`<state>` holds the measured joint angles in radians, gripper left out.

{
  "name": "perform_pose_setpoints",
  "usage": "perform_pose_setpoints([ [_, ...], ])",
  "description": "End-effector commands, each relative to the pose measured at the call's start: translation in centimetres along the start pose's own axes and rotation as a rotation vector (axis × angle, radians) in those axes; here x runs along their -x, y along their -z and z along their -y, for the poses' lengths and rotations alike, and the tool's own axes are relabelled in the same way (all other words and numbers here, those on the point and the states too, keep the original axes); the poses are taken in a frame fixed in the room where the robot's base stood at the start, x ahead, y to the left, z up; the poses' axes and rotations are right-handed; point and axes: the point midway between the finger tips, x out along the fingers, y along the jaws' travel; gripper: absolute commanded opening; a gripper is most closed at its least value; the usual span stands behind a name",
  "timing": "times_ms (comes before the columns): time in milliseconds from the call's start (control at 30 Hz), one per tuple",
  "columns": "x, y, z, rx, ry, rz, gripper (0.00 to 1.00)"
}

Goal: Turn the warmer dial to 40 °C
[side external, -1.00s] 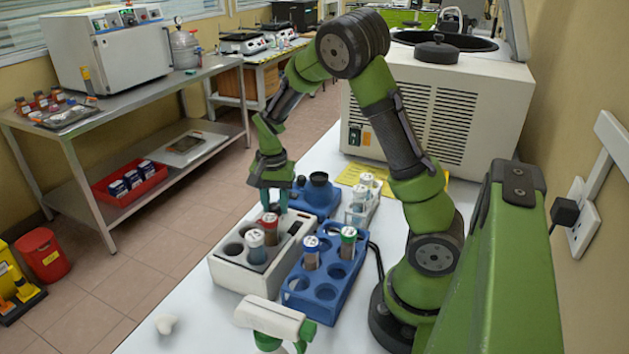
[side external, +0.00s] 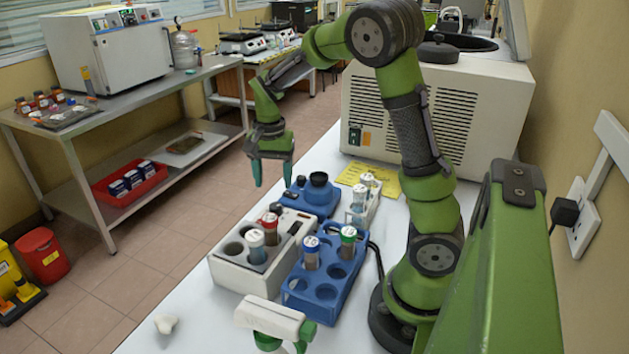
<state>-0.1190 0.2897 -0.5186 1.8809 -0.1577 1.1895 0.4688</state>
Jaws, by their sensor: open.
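The warmer (side external: 232,279) is a pale block with round wells at the left front of the white bench. A tube with a white cap (side external: 255,242) and a tube with a red cap (side external: 270,226) stand in its wells. A small dark part (side external: 295,228) shows on the warmer's top at its far right end; I cannot tell whether it is the dial, and no scale or reading is legible. My gripper (side external: 272,178) is open and empty, fingers pointing down, in the air above and beyond the warmer's far end, touching nothing.
A blue rack (side external: 324,292) with two capped tubes stands right of the warmer. A blue device with a black cup (side external: 318,194) and a small white tube rack (side external: 350,216) stand behind. A white-and-green object (side external: 275,318) is in front. The bench's left front is mostly clear.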

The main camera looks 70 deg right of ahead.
Motion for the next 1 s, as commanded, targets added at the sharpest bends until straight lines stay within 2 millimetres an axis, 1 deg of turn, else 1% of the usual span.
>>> perform_pose_setpoints([
  [33,1.4,0.0,0.1,0.001,0.006,-0.003,0.61],
  [200,5.3,0.0,0.1,0.000,0.004,-0.002,0.61],
  [300,7.2,0.0,0.0,0.000,0.004,-0.002,0.61],
  [400,8.4,0.0,0.0,0.001,0.001,-0.001,0.61],
  [500,9.2,0.0,0.0,0.000,0.001,-0.001,0.61],
  [600,9.6,0.0,0.0,0.000,0.000,0.001,0.61],
  [900,9.6,0.0,0.0,0.004,-0.001,0.000,0.61],
  [1000,9.3,0.3,0.2,0.053,0.011,-0.015,0.61],
])
